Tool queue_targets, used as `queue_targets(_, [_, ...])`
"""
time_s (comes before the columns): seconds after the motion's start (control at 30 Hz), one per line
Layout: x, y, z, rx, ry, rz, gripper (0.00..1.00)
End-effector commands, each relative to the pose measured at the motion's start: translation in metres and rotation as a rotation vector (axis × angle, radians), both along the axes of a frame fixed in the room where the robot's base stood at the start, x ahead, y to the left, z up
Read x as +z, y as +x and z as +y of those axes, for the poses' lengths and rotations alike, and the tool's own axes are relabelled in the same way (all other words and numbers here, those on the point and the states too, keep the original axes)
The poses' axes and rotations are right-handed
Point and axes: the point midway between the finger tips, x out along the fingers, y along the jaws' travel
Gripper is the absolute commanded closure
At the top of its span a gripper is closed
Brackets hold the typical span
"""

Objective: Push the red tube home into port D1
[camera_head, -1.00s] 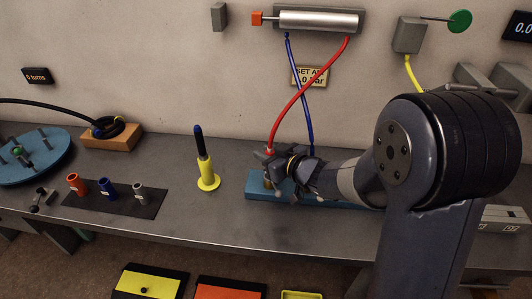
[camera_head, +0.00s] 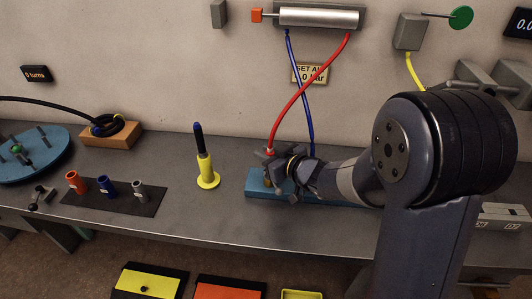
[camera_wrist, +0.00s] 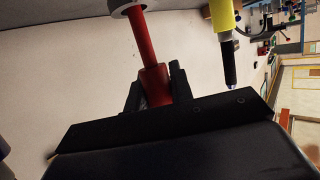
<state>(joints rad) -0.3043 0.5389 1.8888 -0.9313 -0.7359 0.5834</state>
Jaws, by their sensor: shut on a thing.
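The red tube (camera_head: 297,92) runs from the right end of the silver cylinder on the wall down to my gripper (camera_head: 270,161). My gripper is shut on the tube's lower end, over the left part of a blue block (camera_head: 257,178) on the bench. In the wrist view the red tube (camera_wrist: 140,42) passes between the two dark fingers of my gripper (camera_wrist: 155,88). A small brass-coloured fitting (camera_head: 267,183) shows just below the fingers. The tube's tip and its seating in a port are hidden, and no D1 label is readable.
A blue tube (camera_head: 299,92) crosses behind the red one and ends near my wrist. A yellow post with a dark top (camera_head: 207,170) stands left of the block. Coloured cups (camera_head: 107,187) stand on a dark mat farther left. Bench space around the yellow post is clear.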

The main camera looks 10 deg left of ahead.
Motion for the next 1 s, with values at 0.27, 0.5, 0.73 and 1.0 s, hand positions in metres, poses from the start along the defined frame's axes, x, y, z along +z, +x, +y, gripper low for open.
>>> queue_targets(0.27, [-0.008,0.0,0.0,0.0,0.0,0.0,1.0])
queue_targets(0.5, [-0.014,0.0,0.0,0.0,0.0,0.0,1.0])
queue_targets(0.73, [-0.02,0.0,0.0,0.0,0.0,0.0,1.0])
queue_targets(1.0, [-0.027,0.0,0.0,0.0,0.0,0.0,1.0])
